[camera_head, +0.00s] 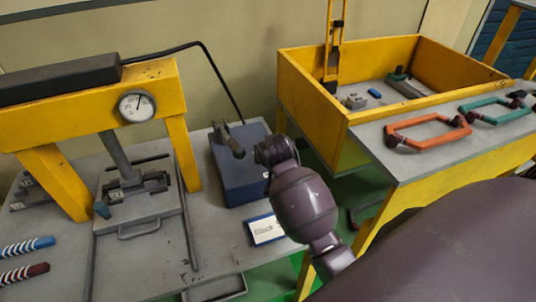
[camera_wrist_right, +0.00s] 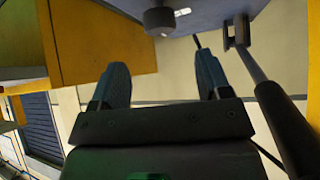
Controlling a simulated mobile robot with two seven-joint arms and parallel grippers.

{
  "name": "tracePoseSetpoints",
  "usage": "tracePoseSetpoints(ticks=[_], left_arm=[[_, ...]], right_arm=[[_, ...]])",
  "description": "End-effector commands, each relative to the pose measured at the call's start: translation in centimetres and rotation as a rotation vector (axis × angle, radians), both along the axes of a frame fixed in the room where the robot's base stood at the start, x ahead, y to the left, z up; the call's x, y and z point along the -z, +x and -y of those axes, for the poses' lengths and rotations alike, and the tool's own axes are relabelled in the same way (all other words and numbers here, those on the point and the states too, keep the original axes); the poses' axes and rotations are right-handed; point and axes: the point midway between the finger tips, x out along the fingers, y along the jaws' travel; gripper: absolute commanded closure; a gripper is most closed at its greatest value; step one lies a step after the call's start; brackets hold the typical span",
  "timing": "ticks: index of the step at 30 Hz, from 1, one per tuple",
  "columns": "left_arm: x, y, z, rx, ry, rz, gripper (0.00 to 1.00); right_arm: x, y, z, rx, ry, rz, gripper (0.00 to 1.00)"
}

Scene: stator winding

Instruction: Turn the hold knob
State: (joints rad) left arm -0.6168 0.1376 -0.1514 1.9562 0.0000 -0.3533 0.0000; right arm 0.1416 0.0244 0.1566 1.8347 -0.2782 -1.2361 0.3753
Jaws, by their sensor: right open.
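A short dark round knob (camera_wrist_right: 159,20) sticks out of the blue-grey box in the right wrist view, at the top middle. It lies ahead of my right gripper (camera_wrist_right: 161,72), roughly between the lines of its two fingers. The fingers are spread apart with nothing between them, and the knob appears beyond their tips, apart from them. In the head view the blue box (camera_head: 232,176) stands on the grey bench, and my right wrist is at its right side. There the knob and the fingers are hidden or too small to tell. My left gripper is not in view.
A dark lever (camera_wrist_right: 272,98) runs close along the right of the gripper in the right wrist view. A yellow press with a gauge (camera_head: 137,106) stands left. A yellow bin (camera_head: 310,97) and orange (camera_head: 428,132) and green coil frames (camera_head: 497,110) are at the right.

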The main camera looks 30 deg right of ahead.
Motion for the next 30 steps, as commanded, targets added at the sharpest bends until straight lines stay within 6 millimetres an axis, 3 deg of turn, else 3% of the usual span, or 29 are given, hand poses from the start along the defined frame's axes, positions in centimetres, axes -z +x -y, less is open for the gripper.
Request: tracePoseSetpoints(ticks=[15,30], left_arm=[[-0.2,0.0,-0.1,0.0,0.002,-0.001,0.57],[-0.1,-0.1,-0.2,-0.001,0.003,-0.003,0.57]], right_arm=[[5.0,4.5,2.5,-0.001,-0.001,-0.001,0.29],[6.1,5.4,3.0,-0.001,0.0,0.002,0.29]])
